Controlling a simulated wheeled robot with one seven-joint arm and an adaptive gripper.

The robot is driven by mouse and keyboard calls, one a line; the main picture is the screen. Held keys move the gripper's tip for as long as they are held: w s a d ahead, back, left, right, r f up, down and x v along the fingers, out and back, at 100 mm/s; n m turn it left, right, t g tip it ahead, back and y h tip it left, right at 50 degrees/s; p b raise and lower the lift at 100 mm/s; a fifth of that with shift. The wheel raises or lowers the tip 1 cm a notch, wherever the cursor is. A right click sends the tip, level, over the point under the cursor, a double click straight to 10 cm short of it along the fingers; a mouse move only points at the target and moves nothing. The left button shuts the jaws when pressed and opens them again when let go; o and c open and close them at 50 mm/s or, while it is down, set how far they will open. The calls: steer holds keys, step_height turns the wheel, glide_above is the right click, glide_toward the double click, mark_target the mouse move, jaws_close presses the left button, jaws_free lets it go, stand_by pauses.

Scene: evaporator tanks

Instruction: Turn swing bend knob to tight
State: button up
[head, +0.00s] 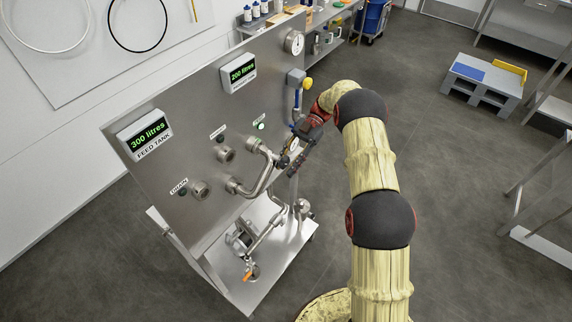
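The swing bend (264,179) is a curved steel pipe on the front of the steel panel (190,135). Its ends meet ports at the panel's lower middle. My gripper (288,165) is at the right end of the bend, close to the panel's right edge. The fingers are dark and small in this view. I cannot tell whether they touch the bend or how far apart they are. I cannot make out the swing bend knob; the gripper may be covering it.
Capped ports marked with labels, one reading drain (200,190), sit left of the bend. Displays read 300 litres (147,132) and 200 litres (240,73). A gauge (295,42) and a yellow-knobbed valve (308,84) are above my gripper.

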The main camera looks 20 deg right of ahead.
steer(key=shift+d, duration=0.1)
steer(key=v, duration=0.7)
steer(key=shift+w+d, duration=0.25)
steer(key=shift+r, duration=0.15)
stand_by(0.3)
stand_by(0.4)
